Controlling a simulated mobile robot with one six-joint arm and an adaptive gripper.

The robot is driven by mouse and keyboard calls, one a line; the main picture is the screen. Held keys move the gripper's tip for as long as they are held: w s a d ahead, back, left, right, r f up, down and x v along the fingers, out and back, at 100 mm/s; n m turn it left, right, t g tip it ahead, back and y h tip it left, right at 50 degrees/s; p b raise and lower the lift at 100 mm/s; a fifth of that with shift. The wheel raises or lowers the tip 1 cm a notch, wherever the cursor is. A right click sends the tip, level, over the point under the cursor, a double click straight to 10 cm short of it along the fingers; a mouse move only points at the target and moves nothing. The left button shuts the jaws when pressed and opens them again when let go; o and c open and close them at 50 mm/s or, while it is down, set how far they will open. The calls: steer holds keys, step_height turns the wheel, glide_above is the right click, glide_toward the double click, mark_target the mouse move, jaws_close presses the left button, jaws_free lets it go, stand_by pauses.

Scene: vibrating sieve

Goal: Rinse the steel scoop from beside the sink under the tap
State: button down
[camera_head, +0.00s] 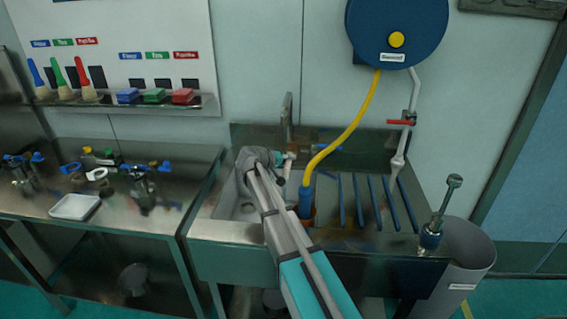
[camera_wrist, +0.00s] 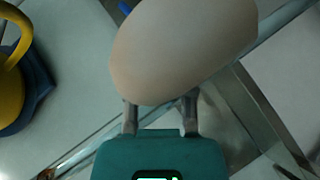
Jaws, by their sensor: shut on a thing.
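My gripper (camera_wrist: 160,116) is shut on a smooth, pale, rounded thing (camera_wrist: 180,50), which I take to be the bowl of the steel scoop. It fills the upper middle of the wrist view and hides what lies beyond it. In the head view my gripper (camera_head: 281,161) is over the back part of the sink (camera_head: 232,207), partly hidden by my arm. The grey upright tap (camera_head: 287,112) stands behind it at the back of the sink. I cannot tell whether water runs or whether the scoop touches anything.
A yellow hose (camera_head: 347,132) ends in a blue nozzle (camera_head: 305,203) just right of my arm. Blue bars (camera_head: 375,203) lie on the drainer. A grey bin (camera_head: 466,252) stands at the right. The left bench (camera_head: 110,207) holds a white tray (camera_head: 75,207) and several fittings.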

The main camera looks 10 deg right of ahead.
steer(key=shift+w+a, duration=0.1)
steer(key=shift+a, duration=0.1)
steer(key=shift+w+a, duration=0.25)
steer(key=shift+a, duration=0.35)
stand_by(0.6)
steer(key=s+a+r+p, duration=0.1)
steer(key=s+a, duration=0.2)
steer(key=s, duration=0.4)
steer(key=s+a+r+p, duration=0.1)
steer(key=s+a, duration=0.3)
steer(key=s, duration=0.3)
steer(key=shift+s, duration=0.25)
stand_by(0.5)
stand_by(0.9)
step_height(320, 180, up, 2)
steer(key=shift+p, duration=1)
